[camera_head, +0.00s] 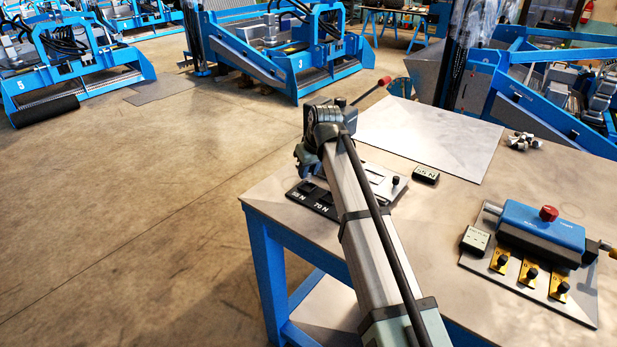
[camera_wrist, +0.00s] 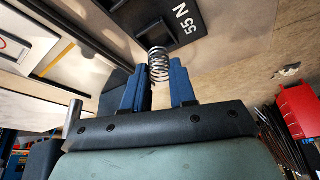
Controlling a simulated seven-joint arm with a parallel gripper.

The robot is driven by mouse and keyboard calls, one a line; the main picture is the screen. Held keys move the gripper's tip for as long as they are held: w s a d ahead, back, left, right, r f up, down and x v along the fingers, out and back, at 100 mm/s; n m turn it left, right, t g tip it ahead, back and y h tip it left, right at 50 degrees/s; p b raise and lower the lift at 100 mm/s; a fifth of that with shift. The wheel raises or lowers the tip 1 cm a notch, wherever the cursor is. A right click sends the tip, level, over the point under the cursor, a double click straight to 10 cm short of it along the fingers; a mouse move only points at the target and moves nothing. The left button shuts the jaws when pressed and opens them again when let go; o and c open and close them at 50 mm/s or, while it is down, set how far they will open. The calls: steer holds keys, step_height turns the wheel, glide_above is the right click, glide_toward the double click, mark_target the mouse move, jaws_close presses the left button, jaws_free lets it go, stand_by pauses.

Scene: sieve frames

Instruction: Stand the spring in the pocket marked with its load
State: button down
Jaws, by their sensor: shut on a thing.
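A steel coil spring (camera_wrist: 158,68) sits between the two blue fingertips of my gripper (camera_wrist: 160,74) in the wrist view. My gripper is shut on it, and the spring sticks out past the tips. Just beyond it is a dark pocket plate (camera_wrist: 196,9) with the white mark "55 N". In the head view the plate (camera_head: 311,203) lies at the table's left corner, marked "55 N" and "70 N". My gripper (camera_head: 301,160) is over its back part there; the spring is hidden. I cannot tell whether the spring touches the plate.
A small block with a white label (camera_head: 425,175) stands right of the plate. A blue fixture with a red knob (camera_head: 541,226) and a grey display box (camera_head: 475,241) are at the table's right. Small metal parts (camera_head: 523,141) lie farther back. A pale sheet (camera_head: 425,135) covers the table's back.

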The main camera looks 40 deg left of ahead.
mark_target(310, 174)
steer(key=shift+f, duration=1.35)
steer(key=shift+f, duration=0.1)
steer(key=c, duration=0.9)
jaws_free()
steer(key=v, duration=1.2)
